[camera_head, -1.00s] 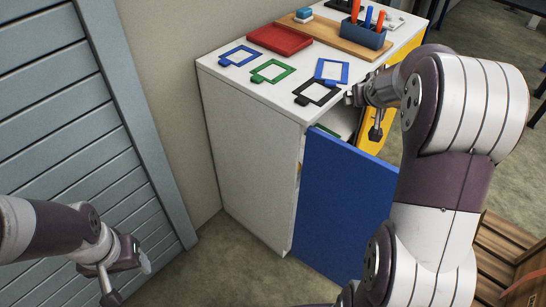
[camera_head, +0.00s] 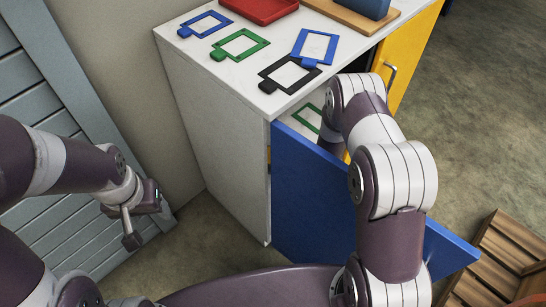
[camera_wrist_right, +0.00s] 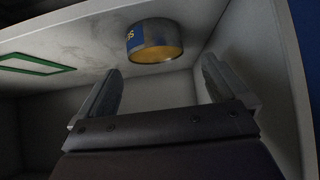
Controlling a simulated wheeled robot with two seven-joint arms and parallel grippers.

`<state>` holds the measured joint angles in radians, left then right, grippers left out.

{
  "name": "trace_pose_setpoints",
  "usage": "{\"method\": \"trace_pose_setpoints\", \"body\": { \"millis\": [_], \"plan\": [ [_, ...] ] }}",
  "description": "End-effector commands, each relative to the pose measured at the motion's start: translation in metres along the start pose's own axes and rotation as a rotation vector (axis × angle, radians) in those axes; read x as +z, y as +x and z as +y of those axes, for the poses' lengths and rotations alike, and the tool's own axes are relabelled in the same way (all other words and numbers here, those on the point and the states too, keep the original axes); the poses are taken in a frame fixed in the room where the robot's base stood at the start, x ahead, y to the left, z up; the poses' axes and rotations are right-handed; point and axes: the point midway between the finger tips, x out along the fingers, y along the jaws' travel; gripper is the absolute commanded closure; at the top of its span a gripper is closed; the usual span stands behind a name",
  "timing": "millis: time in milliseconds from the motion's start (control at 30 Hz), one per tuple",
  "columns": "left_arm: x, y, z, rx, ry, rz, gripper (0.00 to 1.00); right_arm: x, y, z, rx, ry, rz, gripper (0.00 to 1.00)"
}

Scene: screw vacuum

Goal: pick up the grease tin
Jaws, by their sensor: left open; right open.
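The grease tin (camera_wrist_right: 154,42), a short round tin with a blue label and a yellow face, is in the right wrist view, inside the cabinet. It rests on a pale shelf (camera_wrist_right: 80,30) that lies toward the top of that picture. My right gripper (camera_wrist_right: 163,82) is open and empty. Its two fingers point toward the tin from a short distance, with the tin between their lines and apart from them. In the head view the right gripper and the tin are hidden inside the cabinet. My left gripper (camera_head: 143,216) is open and empty, left of the cabinet.
A green frame (camera_wrist_right: 35,64) lies on the same shelf. Cabinet walls (camera_wrist_right: 280,75) close in beside the right gripper. The blue door (camera_head: 310,200) stands open near my right arm. Several frames and a red tray (camera_head: 258,8) lie on the cabinet top (camera_head: 225,75). A wooden crate (camera_head: 495,255) stands right.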

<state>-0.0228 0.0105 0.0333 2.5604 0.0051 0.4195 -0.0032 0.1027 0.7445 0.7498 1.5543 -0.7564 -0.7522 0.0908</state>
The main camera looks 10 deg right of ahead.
Motion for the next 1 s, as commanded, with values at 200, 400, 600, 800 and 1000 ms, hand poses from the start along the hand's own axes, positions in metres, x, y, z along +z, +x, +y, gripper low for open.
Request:
{"method": "trace_pose_setpoints", "body": {
  "millis": [200,400,600,800,1000],
  "plan": [
    [0.001,0.011,0.0,0.0,0.0,0.0,0.4,0.001,0.031,0.002,0.003,0.0,-0.001,0.0],
    [0.003,0.022,0.0,0.0,0.0,0.0,0.4,0.0,0.067,0.005,0.004,-0.001,-0.001,0.0],
    [0.002,0.021,0.0,0.0,0.0,0.0,0.4,-0.003,0.072,0.005,0.006,0.001,-0.002,0.0],
    [0.002,0.021,0.0,0.0,0.0,0.0,0.4,-0.003,0.072,0.005,0.006,0.001,-0.002,0.36],
    [0.002,0.021,0.0,0.0,0.0,0.0,0.4,-0.003,0.072,0.006,0.006,0.001,0.0,0.56]
  ]
}}
